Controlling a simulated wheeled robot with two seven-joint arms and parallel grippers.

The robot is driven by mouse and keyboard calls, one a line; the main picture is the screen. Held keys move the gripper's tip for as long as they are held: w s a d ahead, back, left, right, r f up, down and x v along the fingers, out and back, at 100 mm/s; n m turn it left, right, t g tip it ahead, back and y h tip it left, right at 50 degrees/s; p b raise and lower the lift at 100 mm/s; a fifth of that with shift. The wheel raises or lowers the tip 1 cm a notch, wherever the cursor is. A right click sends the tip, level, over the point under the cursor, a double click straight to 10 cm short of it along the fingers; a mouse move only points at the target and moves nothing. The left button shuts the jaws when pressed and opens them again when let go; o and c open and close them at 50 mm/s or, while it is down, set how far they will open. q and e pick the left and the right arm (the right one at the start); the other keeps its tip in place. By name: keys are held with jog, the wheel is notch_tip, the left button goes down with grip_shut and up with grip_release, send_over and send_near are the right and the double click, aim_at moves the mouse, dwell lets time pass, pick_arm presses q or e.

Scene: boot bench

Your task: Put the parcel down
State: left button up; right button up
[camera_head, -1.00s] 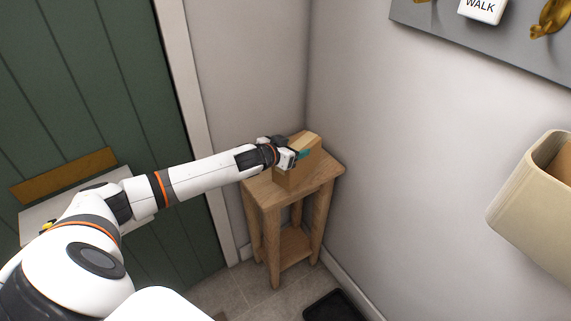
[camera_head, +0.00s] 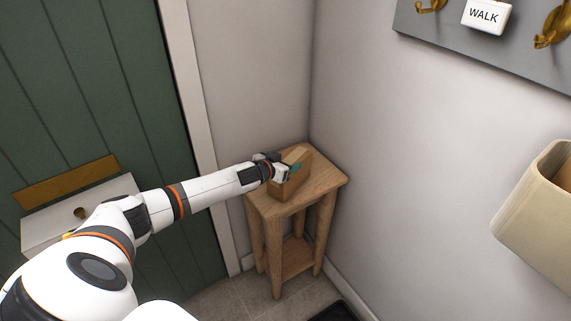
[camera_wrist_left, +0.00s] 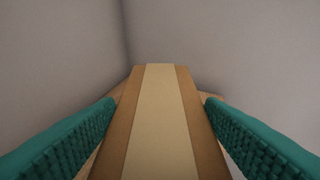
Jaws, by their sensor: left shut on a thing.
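The parcel (camera_head: 290,182) is a brown cardboard box with a paler tape strip along its top. It is at the top of a small wooden stand (camera_head: 325,181) in the corner; it appears to rest on the stand's top, though its underside is not clear to see. My left gripper (camera_head: 281,172) is shut on the parcel from the left side. In the left wrist view the parcel (camera_wrist_left: 160,125) lies between the two teal finger pads, its tape strip running away from the camera. My right gripper is not in view.
A green door (camera_head: 85,90) with a letter plate is at the left. A grey hook board (camera_head: 510,45) with a WALK tag hangs on the right wall. A beige container (camera_head: 535,205) is at the right edge. A dark tray (camera_head: 335,312) lies on the floor.

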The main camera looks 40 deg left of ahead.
pick_arm(q)
jog(key=o, duration=1.2)
jog(key=shift+f, duration=0.2)
jog(key=o, duration=0.5)
jog(key=shift+c, duration=0.2)
jog(key=shift+r, duration=0.15)
jog(key=v, duration=1.2)
